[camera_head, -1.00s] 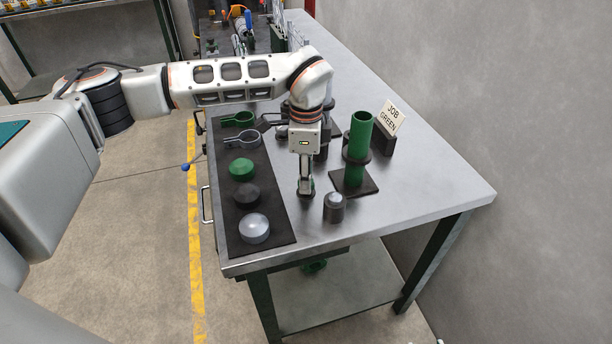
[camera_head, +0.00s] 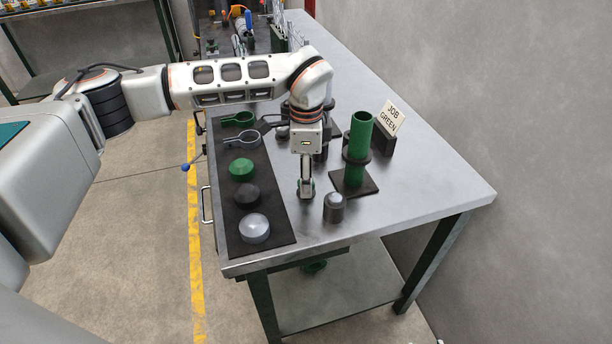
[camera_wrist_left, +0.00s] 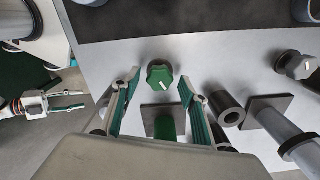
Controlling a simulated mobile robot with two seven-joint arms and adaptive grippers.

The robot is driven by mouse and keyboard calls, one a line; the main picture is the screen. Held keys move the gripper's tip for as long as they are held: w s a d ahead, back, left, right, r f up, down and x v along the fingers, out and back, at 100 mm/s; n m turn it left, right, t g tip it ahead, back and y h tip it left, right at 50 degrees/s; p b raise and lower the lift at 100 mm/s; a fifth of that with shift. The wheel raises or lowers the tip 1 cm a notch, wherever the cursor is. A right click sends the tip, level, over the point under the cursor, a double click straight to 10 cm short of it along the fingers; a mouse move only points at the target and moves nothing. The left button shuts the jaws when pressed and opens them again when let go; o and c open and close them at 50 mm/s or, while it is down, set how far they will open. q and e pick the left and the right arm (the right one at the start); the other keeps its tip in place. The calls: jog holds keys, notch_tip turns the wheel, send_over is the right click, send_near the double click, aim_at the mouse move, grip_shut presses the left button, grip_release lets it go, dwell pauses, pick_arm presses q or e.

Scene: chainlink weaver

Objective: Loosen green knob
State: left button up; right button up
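The green knob (camera_wrist_left: 160,73) is a lobed cap with a white mark on top, seen from above in the left wrist view. My left gripper (camera_wrist_left: 158,80) points down with its fingers spread on either side of the knob; a gap shows on both sides. In the head view my left gripper (camera_head: 306,192) is low over the table and hides most of the knob. My right gripper (camera_wrist_left: 70,101) shows at the left of the wrist view, fingers apart and empty, away from the table.
A green tube (camera_head: 360,135) stands in a holder beside a "JOB GREEN" card (camera_head: 390,117). A dark cylinder (camera_head: 334,208) stands just right of my left gripper. A dark mat (camera_head: 277,222) holds caps and clamps. A grey knob (camera_wrist_left: 300,65) lies to the right in the wrist view.

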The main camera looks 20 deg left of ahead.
pick_arm(q)
jog(key=shift+r, duration=0.1)
notch_tip(320, 180, up, 12)
dwell(0.5)
jog(key=shift+s, duration=0.1)
